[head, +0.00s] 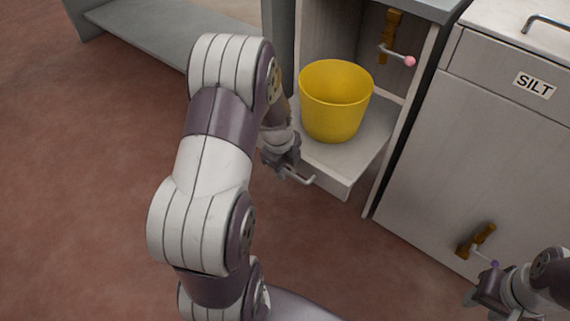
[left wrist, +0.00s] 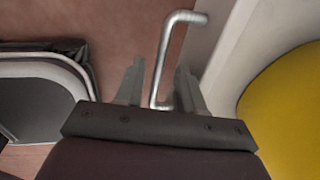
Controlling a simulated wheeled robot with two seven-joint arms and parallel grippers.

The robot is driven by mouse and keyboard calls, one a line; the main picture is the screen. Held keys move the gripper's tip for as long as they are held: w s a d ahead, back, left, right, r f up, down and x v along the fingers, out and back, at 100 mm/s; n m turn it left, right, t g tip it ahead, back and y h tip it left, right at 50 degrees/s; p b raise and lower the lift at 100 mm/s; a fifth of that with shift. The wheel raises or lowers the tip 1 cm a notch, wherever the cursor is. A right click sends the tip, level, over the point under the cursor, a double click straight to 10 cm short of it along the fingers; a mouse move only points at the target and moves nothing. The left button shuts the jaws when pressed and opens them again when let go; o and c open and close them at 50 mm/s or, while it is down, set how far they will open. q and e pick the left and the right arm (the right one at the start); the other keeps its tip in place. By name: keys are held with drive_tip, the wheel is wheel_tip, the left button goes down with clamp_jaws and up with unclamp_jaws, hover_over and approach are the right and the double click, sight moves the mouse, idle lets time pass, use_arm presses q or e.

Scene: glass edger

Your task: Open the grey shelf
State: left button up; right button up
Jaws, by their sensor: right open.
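The grey shelf (head: 362,158) is a light grey board low inside an open cabinet, with a short front panel. A yellow bucket (head: 333,112) stands upright on it; part of it shows in the left wrist view (left wrist: 290,115). A metal bar handle (head: 300,178) is at the shelf's front; it also shows in the left wrist view (left wrist: 168,55). My left gripper (head: 284,170) is at this handle. In the left wrist view its fingers (left wrist: 157,85) are apart, one on each side of the bar, with gaps visible. My right gripper (head: 478,294) is open and empty at lower right.
A brown latch with a pink-tipped lever (head: 397,56) is on the cabinet's back wall. A closed cabinet labelled SILT (head: 535,86) stands to the right, with another brown latch (head: 475,241) low down. The reddish floor (head: 90,190) at left is clear.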

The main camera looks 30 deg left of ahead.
use_arm(q)
wheel_tip(320, 180, up, 12)
drive_tip(key=s+p, duration=0.2)
drive_tip(key=p, duration=0.3)
drive_tip(key=shift+s+r+p, duration=0.15)
drive_tip(key=shift+p, duration=0.25)
